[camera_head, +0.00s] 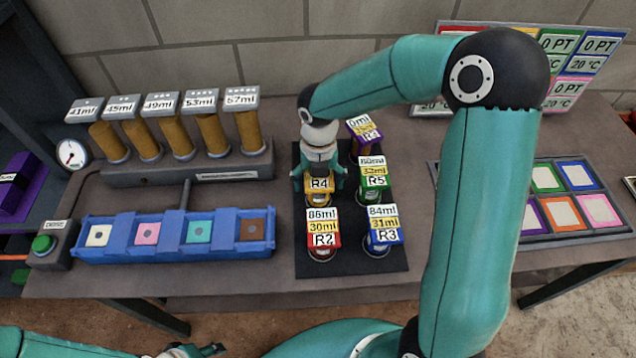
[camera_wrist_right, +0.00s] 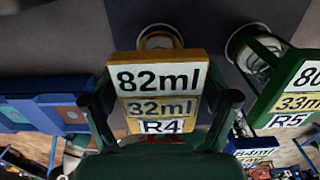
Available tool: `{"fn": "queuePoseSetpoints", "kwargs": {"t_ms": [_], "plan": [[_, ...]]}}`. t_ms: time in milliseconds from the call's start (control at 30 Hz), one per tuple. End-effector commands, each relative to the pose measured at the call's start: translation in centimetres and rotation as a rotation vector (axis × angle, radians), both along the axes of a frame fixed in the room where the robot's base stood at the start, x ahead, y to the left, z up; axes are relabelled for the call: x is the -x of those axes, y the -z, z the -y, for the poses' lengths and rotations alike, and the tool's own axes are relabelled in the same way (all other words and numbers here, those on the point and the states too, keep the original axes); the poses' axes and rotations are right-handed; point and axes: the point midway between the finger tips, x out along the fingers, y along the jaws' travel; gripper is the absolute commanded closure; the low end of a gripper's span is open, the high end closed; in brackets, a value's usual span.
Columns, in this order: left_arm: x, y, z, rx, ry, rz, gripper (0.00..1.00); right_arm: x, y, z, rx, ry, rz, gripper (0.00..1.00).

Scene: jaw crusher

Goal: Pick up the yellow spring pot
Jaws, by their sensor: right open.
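The yellow spring pot (camera_head: 319,198), labelled R4, stands upright on the black mat (camera_head: 318,262). In the right wrist view its yellow label plate (camera_wrist_right: 163,58) reads 82ml, 32ml and R4. My right gripper (camera_head: 318,178) is open over the pot, with one finger on each side of the plate. I cannot tell whether the fingers touch it. The gripper and arm hide the pot's upper left part in the head view. My left gripper (camera_head: 190,350) shows only partly at the bottom edge, and its jaws are unclear.
Green R5 (camera_head: 374,178) stands close right of the yellow pot; red R2 (camera_head: 322,232) and blue R3 (camera_head: 384,228) are in front, a purple pot (camera_head: 364,133) behind. A blue tray (camera_head: 180,250) and dispensers (camera_head: 180,135) lie left, a colour-square board (camera_head: 570,200) right.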

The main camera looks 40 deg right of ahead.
Motion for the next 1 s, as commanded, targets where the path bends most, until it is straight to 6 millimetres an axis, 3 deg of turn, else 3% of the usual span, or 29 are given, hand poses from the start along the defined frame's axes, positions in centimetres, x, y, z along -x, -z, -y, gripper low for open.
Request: {"fn": "queuePoseSetpoints", "kwargs": {"t_ms": [67, 400, 767, 1000], "plan": [[0.0, 0.0, 0.0, 0.0, 0.0, 0.0, 0.6, 0.0, 0.0, 0.0, 0.0, 0.0, 0.0, 0.24], [0.0, 0.0, 0.0, 0.0, 0.0, 0.0, 0.6, 0.0, -0.1, 0.0, 0.0, 0.0, 0.0, 0.81], [0.0, 0.0, 0.0, 0.0, 0.0, 0.0, 0.6, -0.1, -0.4, 0.0, 0.001, 0.0, 0.002, 0.83], [0.0, 0.1, 0.0, 0.0, 0.0, 0.0, 0.6, -0.2, -2.5, 0.0, 0.001, 0.0, 0.006, 0.83]]}}
